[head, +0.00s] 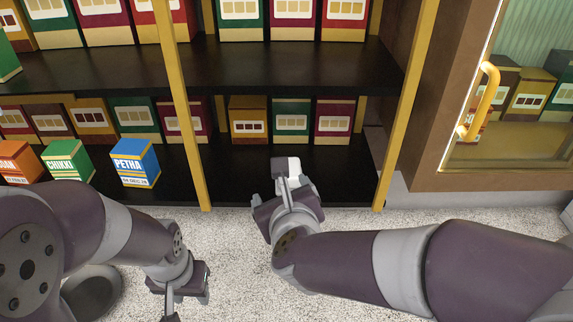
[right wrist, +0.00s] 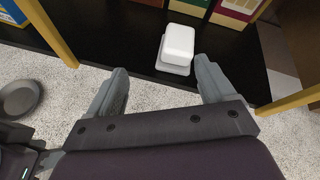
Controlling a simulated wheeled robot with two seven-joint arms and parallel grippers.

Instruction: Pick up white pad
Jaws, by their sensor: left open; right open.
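The white pad (head: 281,163) is on the black lower shelf near its front edge, just beyond my right gripper in the head view. In the right wrist view the pad (right wrist: 179,42) is a small rounded white block above a light grey base. My right gripper (head: 287,192) is open. In the right wrist view its fingers (right wrist: 160,68) are spread, with the pad ahead of them and right of the middle between them; I see no contact. My left gripper (head: 186,292) is open and empty over the speckled floor, lower left.
The black lower shelf (head: 240,178) holds a blue box (head: 134,163), a green box (head: 67,161) and an orange box at left, with several cartons behind. Yellow posts (head: 184,110) (head: 408,105) flank the bay. A glass-fronted cabinet with a yellow handle (head: 482,100) stands at right.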

